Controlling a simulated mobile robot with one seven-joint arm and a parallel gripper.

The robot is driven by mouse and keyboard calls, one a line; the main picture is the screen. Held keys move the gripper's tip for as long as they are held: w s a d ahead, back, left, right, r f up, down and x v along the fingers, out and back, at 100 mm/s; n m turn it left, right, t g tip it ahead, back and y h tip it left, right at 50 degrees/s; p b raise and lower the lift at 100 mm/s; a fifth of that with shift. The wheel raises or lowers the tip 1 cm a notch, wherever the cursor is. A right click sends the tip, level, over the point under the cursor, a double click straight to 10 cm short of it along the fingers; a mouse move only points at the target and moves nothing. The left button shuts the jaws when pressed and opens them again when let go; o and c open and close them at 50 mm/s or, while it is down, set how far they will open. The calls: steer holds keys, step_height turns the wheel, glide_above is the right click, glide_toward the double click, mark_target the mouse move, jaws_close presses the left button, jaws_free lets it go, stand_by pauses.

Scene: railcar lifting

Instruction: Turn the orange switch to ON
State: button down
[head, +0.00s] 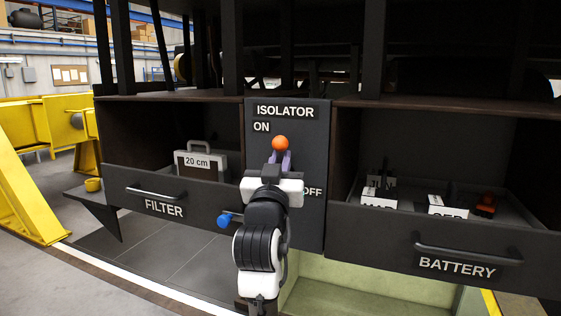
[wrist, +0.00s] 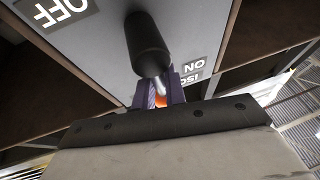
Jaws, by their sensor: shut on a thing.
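The orange switch (head: 280,142) is on the dark isolator panel (head: 313,232). Its round orange knob shows at the upper part of the panel, just right of and slightly below the ON label (head: 261,127). The OFF label (head: 312,191) is lower right, partly hidden by my gripper. My gripper (head: 280,158) is at the knob from below, its purple fingers shut on it. In the wrist view a black cylinder and silver rod run to the fingers (wrist: 158,85), with a bit of the orange switch (wrist: 160,100) between them. The ON label (wrist: 194,66) is close by there.
The FILTER drawer (head: 125,195) stands open at left with a grey case marked 20 cm (head: 197,164). The BATTERY drawer (head: 382,236) is open at right, holding white boxes and an orange-black item (head: 485,205). Both drawer fronts flank my arm. Dark posts stand above.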

steer(key=c, duration=1.5)
jaws_free()
steer(key=shift+a, duration=0.1)
steer(key=shift+o, duration=0.2)
steer(key=b+v, duration=0.4)
steer(key=v, duration=0.9)
steer(key=shift+s+f, duration=0.25)
steer(key=shift+s, duration=0.1)
